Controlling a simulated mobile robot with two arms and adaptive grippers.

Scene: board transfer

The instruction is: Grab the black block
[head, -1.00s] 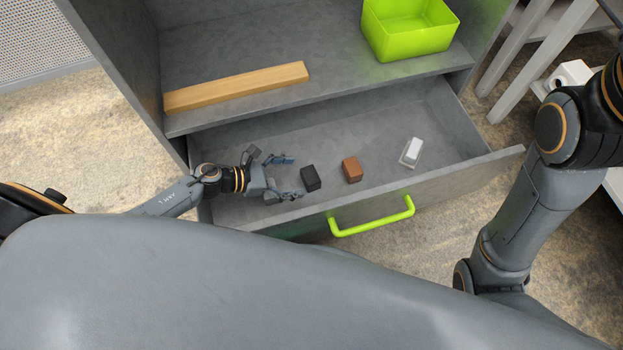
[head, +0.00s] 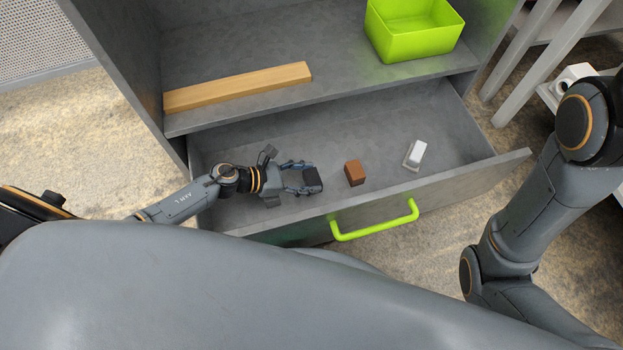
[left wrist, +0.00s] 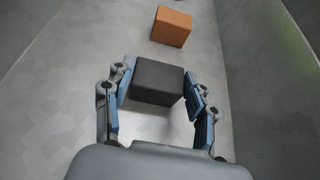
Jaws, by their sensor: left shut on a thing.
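The black block (head: 313,180) is in the open grey drawer (head: 440,125), at the left of the row of small things. In the left wrist view the block (left wrist: 158,80) sits between the two blue-padded fingers. My left gripper (head: 306,179) is shut on it, one finger on each side. In the left wrist view the left gripper (left wrist: 160,92) reaches around the near part of the block. I cannot tell whether the block still touches the drawer floor. My right gripper is not in view; only my right arm shows.
A brown block (head: 355,173) lies just right of the black block, and it also shows in the left wrist view (left wrist: 171,27). A white thing (head: 415,154) lies farther right. The drawer has a green handle (head: 375,220). Above are a wooden plank (head: 240,85) and a green bin (head: 412,45).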

